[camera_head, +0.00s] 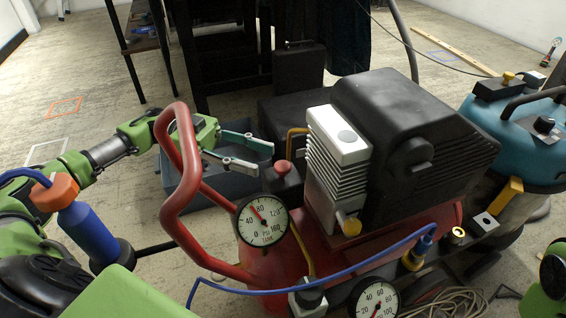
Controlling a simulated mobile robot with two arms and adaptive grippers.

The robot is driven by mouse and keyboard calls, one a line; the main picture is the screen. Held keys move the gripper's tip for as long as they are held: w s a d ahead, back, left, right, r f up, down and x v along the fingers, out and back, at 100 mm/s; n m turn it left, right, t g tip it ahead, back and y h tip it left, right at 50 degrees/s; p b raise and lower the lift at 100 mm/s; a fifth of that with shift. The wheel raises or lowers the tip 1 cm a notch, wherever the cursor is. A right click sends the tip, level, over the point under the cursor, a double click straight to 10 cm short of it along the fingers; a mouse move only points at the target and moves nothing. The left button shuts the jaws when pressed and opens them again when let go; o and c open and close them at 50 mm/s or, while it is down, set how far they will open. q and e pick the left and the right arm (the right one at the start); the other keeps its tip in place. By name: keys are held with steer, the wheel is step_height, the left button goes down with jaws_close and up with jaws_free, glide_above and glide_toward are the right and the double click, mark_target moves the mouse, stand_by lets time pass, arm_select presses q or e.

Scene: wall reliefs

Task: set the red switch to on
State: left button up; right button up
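The red switch (283,169) is a small red knob on top of a dark box, between the red tube handle and the finned silver cylinder head of a compressor. It stands up from the box; I cannot tell whether it is on or off. My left gripper (264,160) reaches in from the left behind the red handle. Its two fingers are apart with nothing between them. The fingertips are just left of the red knob and appear slightly above it, with a small gap in the picture. My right gripper is not in view.
The red handle (180,200) crosses in front of my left arm. A tank gauge (262,220) sits below the switch. The black motor cover (410,130) stands right. A blue-grey bin (222,187) lies behind the gripper. A blue hose (330,284) runs across the front. Floor is open at left.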

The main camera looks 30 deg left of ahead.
mark_target(283, 165)
arm_select(q)
steer(key=d, duration=0.6)
steer(key=shift+w+d, duration=0.2)
steer(key=shift+c, duration=0.3)
jaws_close()
